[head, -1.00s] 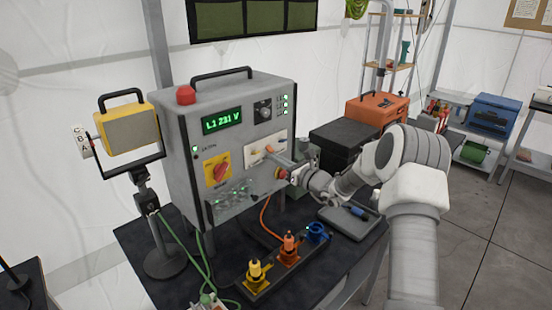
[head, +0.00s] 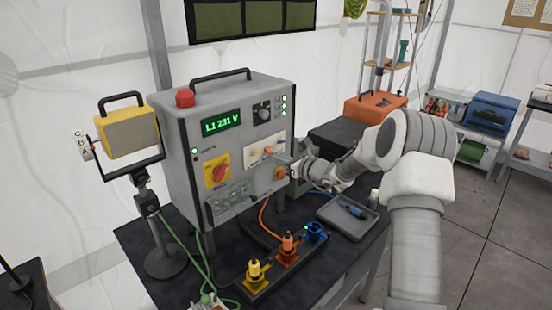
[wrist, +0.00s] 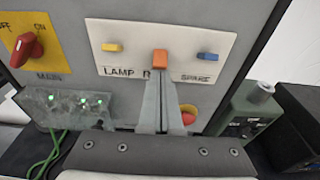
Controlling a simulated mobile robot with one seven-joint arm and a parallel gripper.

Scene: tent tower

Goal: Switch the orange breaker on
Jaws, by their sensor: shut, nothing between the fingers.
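The orange breaker (wrist: 160,59) is the middle of three small levers on a white panel (wrist: 128,30) of the grey cabinet. In the head view the orange breaker (head: 268,150) is small, and I cannot tell whether it is on or off. My gripper (wrist: 159,82) is shut and empty, its fingertips just below the orange lever in the wrist view. Whether they touch it is unclear. The fingers hide part of the label below the lever. In the head view my gripper (head: 286,161) is at the panel's right side.
A yellow lever (wrist: 112,47) and a blue lever (wrist: 207,57) flank the orange one. A red emergency knob (wrist: 188,114) lies just below right. A red rotary switch (wrist: 26,48) is at the left. A green canister (wrist: 248,110) stands right of the cabinet.

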